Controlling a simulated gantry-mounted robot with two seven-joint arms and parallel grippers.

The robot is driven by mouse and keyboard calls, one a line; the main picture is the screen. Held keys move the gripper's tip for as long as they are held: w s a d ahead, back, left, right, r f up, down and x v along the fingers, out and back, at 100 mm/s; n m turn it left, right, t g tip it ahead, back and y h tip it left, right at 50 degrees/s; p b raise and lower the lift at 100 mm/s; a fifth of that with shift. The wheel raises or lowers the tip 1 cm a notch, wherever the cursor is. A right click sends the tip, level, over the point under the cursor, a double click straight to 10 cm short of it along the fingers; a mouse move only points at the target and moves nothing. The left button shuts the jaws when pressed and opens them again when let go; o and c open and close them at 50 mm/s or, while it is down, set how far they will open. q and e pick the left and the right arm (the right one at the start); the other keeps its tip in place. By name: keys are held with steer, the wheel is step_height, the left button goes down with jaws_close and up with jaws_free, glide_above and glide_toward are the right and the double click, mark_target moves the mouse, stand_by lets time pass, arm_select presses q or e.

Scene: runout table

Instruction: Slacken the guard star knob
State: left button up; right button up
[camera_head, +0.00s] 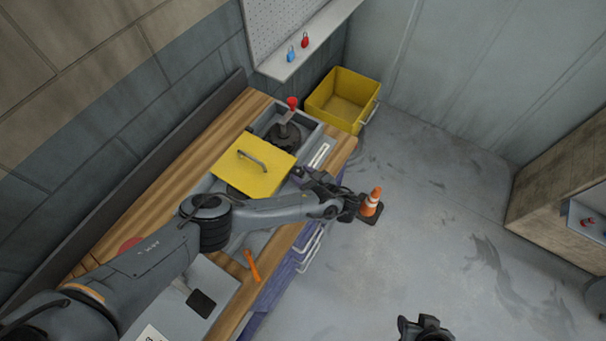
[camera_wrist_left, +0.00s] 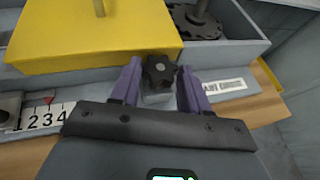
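The black star knob (camera_wrist_left: 159,70) stands at the front edge of the yellow guard (camera_wrist_left: 95,38) in the left wrist view. The guard (camera_head: 248,172) is down, with its grey handle on top, in the head view. My left gripper (camera_head: 303,177) is at the guard's front right corner. Its two purple fingers (camera_wrist_left: 160,77) are apart, one on each side of the knob, with little room between; I cannot tell whether they touch it. In the head view the knob is too small and covered to make out. My right gripper (camera_head: 425,329) hangs low over the floor; its fingers are unclear.
A dark spindle with a red top (camera_head: 285,131) stands behind the guard. A yellow bin (camera_head: 343,98) and an orange cone (camera_head: 371,203) are on the floor past the bench. An orange-handled tool (camera_head: 252,267) lies at the front. A number scale (camera_wrist_left: 40,118) is left of the fingers.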

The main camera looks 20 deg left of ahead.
arm_select(q)
steer(key=shift+c, duration=1.2)
steer(key=shift+f+b, duration=0.1)
steer(key=shift+b, duration=0.25)
steer(key=n+g+b, duration=0.2)
steer(key=n+g+y+b, duration=0.1)
steer(key=n+g+b, duration=0.1)
steer(key=b, duration=0.1)
steer(key=shift+w+d+f, duration=0.2)
steer(key=shift+w, duration=0.2)
steer(key=shift+r+n+g+y+b, duration=0.2)
steer(key=shift+n+g+y+b, duration=0.15)
steer(key=shift+g, duration=0.15)
steer(key=shift+w+r, duration=0.1)
steer(key=shift+r, duration=0.05)
steer(key=o, duration=1.1)
steer(key=shift+c, duration=0.2)
